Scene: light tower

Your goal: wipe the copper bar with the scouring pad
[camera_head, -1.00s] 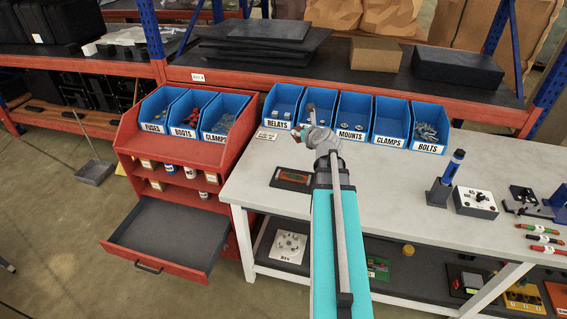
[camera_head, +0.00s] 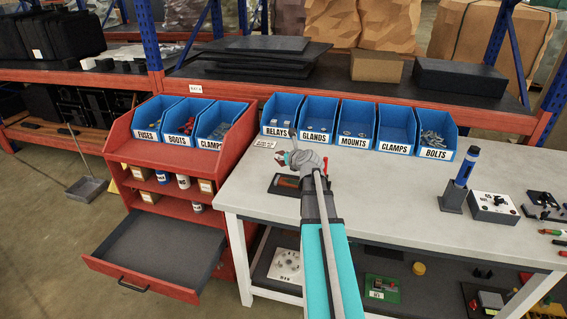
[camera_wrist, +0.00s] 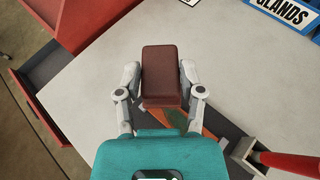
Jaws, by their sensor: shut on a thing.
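My gripper (camera_wrist: 160,88) is shut on the scouring pad (camera_wrist: 162,72), a dark reddish-brown block held between the two fingers. In the head view my gripper (camera_head: 283,161) is over the left part of the workbench. The copper bar (camera_wrist: 204,127) is an orange-brown strip on a dark plate, partly hidden below the pad and gripper in the wrist view. In the head view the copper bar (camera_head: 288,182) lies just below the gripper, partly covered by my arm. The pad appears above the bar; I cannot tell whether they touch.
Blue bins (camera_head: 318,120) line the bench's back edge. A red cabinet (camera_head: 225,170) with an open drawer (camera_head: 155,252) stands left. The middle of the white bench (camera_head: 390,195) is clear.

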